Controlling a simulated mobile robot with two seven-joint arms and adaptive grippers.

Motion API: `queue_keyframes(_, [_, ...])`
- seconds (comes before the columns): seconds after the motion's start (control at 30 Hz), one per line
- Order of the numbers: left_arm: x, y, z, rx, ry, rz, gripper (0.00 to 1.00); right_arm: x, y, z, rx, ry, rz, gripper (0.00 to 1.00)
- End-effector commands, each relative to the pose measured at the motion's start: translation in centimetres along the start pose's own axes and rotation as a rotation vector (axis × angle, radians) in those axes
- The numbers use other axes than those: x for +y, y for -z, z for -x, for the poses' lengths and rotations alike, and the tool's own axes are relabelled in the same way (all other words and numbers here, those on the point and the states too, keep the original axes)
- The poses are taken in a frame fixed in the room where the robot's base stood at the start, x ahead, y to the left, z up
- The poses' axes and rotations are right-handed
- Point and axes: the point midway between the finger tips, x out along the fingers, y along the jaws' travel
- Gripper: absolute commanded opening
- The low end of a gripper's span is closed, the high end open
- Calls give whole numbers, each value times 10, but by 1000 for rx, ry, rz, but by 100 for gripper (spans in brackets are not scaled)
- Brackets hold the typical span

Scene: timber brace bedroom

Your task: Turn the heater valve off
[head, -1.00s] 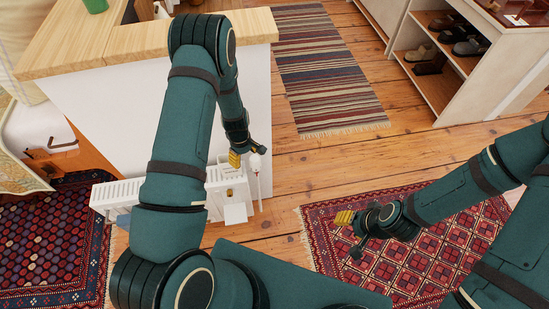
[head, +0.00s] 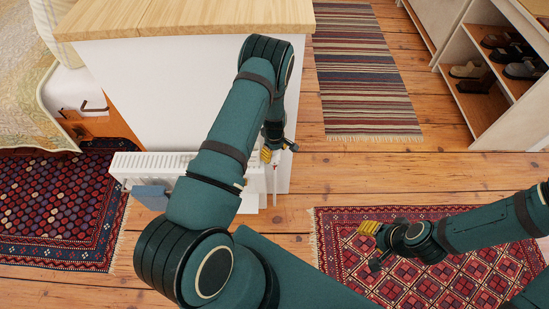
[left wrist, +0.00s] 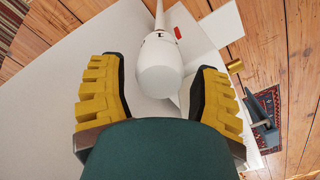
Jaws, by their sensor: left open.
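The heater (head: 150,164) is a low white ribbed radiator against the white cabinet side. Its white valve knob (left wrist: 160,66) has a small red mark and shows clearly in the left wrist view. My left gripper (left wrist: 160,92) is open, with one yellow-padded finger on each side of the knob and gaps visible between knob and pads. In the head view, my left gripper (head: 277,153) is at the heater's right end, and my arm hides part of the heater. The knob is hard to make out there. My right gripper (head: 372,246) is open and empty above the red rug.
The white cabinet (head: 160,90) with a wooden top (head: 190,18) stands right behind the heater. A patterned red rug (head: 440,270) lies under my right arm. A striped runner (head: 360,75) and a shoe shelf (head: 490,110) are farther back. Wooden floor is clear between them.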

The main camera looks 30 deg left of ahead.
Motion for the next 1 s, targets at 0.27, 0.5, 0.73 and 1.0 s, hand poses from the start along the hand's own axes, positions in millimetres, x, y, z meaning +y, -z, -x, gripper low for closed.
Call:
queue_keyframes(0.27, [0,0,-33,0,-1,-1,64,3,1,-9,5,0,0,47])
queue_keyframes(0.5, [0,0,-37,0,-1,0,64,3,1,-9,5,0,0,47])
queue_keyframes(0.73, [0,0,-36,0,-1,0,34,3,1,-9,5,0,0,47])
queue_keyframes(1.0, [0,0,-36,0,-1,-4,10,3,1,-9,5,0,0,47])
